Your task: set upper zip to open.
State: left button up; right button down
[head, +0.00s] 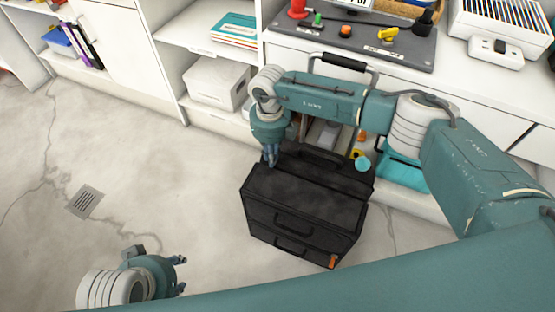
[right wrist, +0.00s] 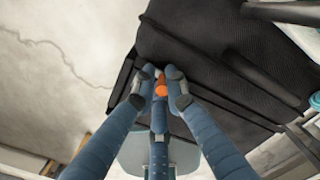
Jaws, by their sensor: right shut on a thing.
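A black fabric case (head: 300,205) stands on the floor in front of the shelving, with handles on its top and front. My right gripper (head: 270,158) is at the case's upper left back corner. In the right wrist view its fingers (right wrist: 160,92) are shut around an orange zip pull (right wrist: 161,88) at the edge of the black case (right wrist: 215,50). A second orange pull (head: 333,262) hangs low at the case's front right corner. How far the upper zip is open cannot be told. My left gripper (head: 181,275) is open and empty above the floor at lower left.
White shelving runs along the back, with a grey box (head: 216,83) on a low shelf and a control panel (head: 355,42) on the counter. A teal bin (head: 403,168) stands right behind the case. A floor drain (head: 84,202) is at left; the floor there is clear.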

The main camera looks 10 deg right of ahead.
jog(key=shift+w+a+b, duration=0.2)
jog(key=shift+w+a, duration=0.1)
jog(key=shift+a, duration=0.3)
jog(key=shift+w+a+b, duration=0.15)
jog(key=shift+w+a, duration=0.15)
jog(key=shift+a, duration=0.25)
jog(key=c, duration=1.8)
grip_release()
jog(key=shift+c, duration=0.2)
notch_tip(320, 180, up, 12)
